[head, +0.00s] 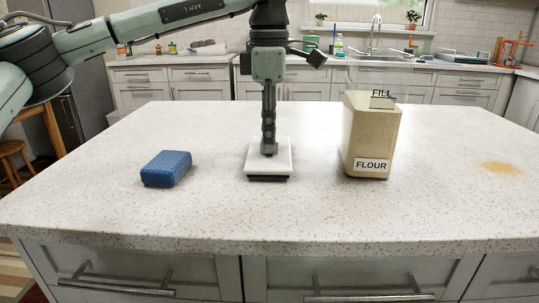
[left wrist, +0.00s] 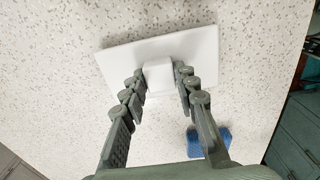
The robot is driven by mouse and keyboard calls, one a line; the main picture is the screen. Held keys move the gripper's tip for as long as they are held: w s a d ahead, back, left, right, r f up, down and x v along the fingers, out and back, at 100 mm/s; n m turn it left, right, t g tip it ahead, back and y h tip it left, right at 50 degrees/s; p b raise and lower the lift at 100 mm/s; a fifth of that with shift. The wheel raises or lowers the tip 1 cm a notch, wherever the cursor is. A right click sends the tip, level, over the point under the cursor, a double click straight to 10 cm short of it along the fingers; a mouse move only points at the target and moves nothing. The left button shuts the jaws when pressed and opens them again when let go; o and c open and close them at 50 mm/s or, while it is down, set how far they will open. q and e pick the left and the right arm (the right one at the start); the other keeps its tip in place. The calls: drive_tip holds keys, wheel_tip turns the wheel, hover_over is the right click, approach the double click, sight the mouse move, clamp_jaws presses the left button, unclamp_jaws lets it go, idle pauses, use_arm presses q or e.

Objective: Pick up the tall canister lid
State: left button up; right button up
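The tall canister lid (head: 283,167) is a flat white square with a dark seal underneath, in the middle of the counter. It also shows in the left wrist view (left wrist: 125,66), with a raised white knob at its centre. My left gripper (head: 268,150) points straight down over the lid. In the left wrist view its fingers (left wrist: 159,75) are drawn in to the knob's width, one against each side. The lid sits at or very near the counter top; a small gap cannot be ruled out. My right gripper is not in view.
A tan canister (head: 370,140) labelled FLOUR, with a clear upper part and a FILL mark, stands right of the lid. A blue sponge (head: 166,168) lies to the left. A tan powder patch (head: 500,167) is at far right. The front of the counter (head: 270,220) is clear.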

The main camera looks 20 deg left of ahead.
use_arm(q)
clamp_jaws()
drive_tip(key=shift+r, duration=0.1)
